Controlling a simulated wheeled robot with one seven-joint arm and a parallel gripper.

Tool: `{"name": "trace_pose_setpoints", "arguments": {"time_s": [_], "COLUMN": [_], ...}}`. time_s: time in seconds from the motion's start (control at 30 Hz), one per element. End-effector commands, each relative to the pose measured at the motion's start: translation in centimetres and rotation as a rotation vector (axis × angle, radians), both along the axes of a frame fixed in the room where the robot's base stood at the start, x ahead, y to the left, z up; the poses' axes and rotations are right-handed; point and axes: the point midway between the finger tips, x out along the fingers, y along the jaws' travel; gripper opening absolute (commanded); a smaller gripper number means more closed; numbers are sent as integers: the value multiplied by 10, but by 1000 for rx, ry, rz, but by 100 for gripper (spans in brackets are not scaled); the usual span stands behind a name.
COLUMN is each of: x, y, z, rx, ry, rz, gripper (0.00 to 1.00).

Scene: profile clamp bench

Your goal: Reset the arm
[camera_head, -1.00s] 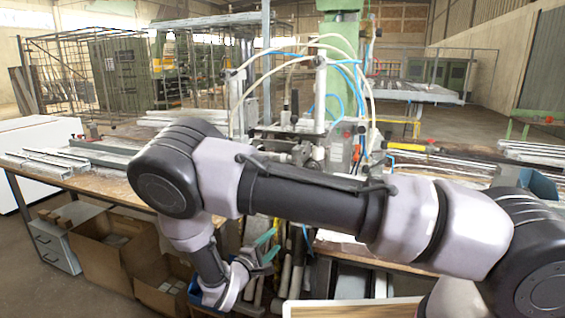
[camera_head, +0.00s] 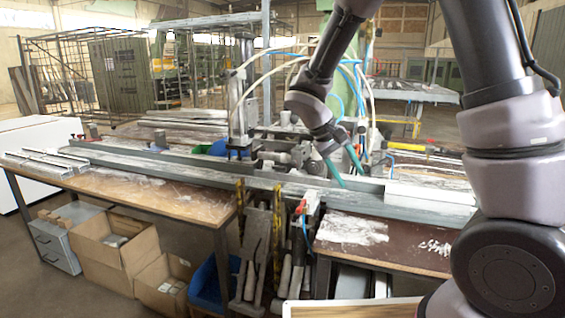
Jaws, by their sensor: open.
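My gripper (camera_head: 352,172) has two teal fingers, spread apart with nothing between them. It hangs from my raised arm and points down and to the right. In the picture it is in front of the clamp bench (camera_head: 165,200), over the long grey metal profile (camera_head: 270,178). I cannot tell how far above the profile the fingertips are. My arm hides part of the machine behind the bench and the right side of the view.
Cardboard boxes (camera_head: 112,262) and a blue bin (camera_head: 207,285) stand on the floor below the bench. A clamp column (camera_head: 238,110) with hoses rises behind the profile. Short metal profiles (camera_head: 42,163) lie at the bench's left end. The left front bench top is clear.

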Motion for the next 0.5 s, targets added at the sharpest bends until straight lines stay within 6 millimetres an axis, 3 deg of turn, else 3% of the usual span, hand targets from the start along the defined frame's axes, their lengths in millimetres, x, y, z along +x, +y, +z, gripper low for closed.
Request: {"name": "trace_pose_setpoints", "arguments": {"time_s": [0.03,0.2,0.5], "x": [-6,-33,-86], "y": [-11,-36,-66], "z": [17,63,136], "rx": [69,285,624], "ry": [-16,-73,-280], "rz": [-43,-157,-296], "gripper": [59,59,59]}}
